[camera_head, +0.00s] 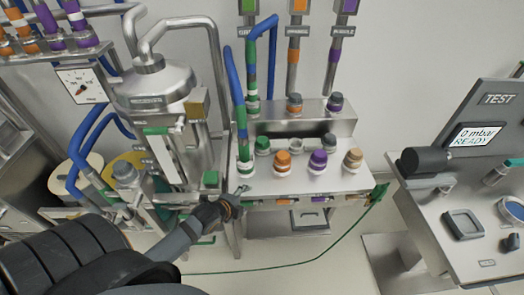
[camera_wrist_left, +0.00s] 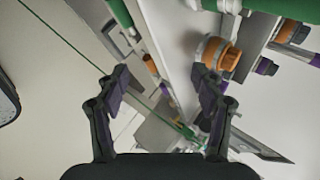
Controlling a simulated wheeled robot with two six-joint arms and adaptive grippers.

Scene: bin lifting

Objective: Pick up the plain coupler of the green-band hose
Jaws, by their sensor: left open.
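A blue hose with green bands (camera_head: 239,95) runs down to a green and white coupling (camera_head: 245,166) at the left end of the steel bench. Another blue hose with a green section (camera_head: 252,65) stands behind it, under a green-labelled holder. I cannot tell which end is the plain coupler. My left gripper (camera_head: 240,194) is at the bench's front left edge, just below that coupling. In the left wrist view my left gripper (camera_wrist_left: 165,88) is open with nothing between its fingers. A green cylinder (camera_wrist_left: 120,12) shows at the top of that view. My right gripper is not in view.
The steel bench (camera_head: 345,182) carries orange (camera_head: 283,161), purple (camera_head: 318,161) and tan (camera_head: 353,159) capped fittings. A test station (camera_head: 465,225) is at the right. A thin green line (camera_head: 290,267) crosses the floor.

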